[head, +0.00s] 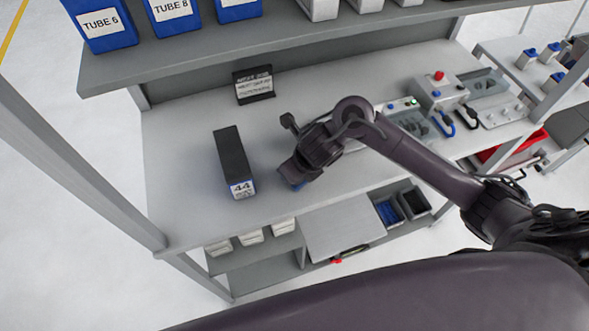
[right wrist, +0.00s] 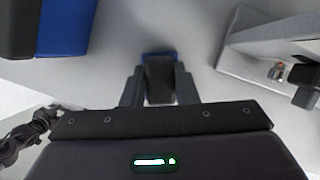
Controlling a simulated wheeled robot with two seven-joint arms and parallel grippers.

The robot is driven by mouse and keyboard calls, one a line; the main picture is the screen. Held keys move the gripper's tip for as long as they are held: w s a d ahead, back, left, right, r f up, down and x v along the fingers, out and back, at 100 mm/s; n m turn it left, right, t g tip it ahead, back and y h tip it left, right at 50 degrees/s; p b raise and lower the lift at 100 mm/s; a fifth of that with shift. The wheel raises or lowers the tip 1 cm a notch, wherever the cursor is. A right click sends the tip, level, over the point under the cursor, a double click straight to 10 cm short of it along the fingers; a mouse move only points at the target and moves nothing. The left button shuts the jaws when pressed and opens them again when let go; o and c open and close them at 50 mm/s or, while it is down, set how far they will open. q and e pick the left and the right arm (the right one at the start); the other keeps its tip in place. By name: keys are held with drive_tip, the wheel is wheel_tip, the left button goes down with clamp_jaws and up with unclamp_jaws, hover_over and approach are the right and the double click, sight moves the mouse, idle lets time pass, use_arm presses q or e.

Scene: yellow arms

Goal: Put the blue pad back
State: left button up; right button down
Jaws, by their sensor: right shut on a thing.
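My right gripper (head: 296,177) is low over the workbench, just right of the dark box labelled 44. It is shut on a small piece with a dark body and a blue end, which I take to be the blue pad (right wrist: 160,54). In the right wrist view the piece sits between the two fingers (right wrist: 159,88). I cannot tell whether the pad touches the bench. My left gripper is not clearly visible in either view.
The dark box labelled 44 (head: 232,158) stands close left of the gripper. A black sign (head: 254,85) is at the back. A control box with a red button (head: 439,88) stands right. A shelf (head: 250,48) with blue tube bins overhangs the back. The front left bench (head: 180,205) is clear.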

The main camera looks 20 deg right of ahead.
drive_tip(key=shift+f, duration=0.1)
drive_tip(key=c, duration=1.1)
unclamp_jaws()
drive_tip(key=shift+c, duration=0.2)
drive_tip(key=shift+r, duration=0.3)
drive_tip(key=p+v, duration=0.4)
drive_tip(key=v, duration=0.7)
drive_tip(key=shift+r, duration=0.3)
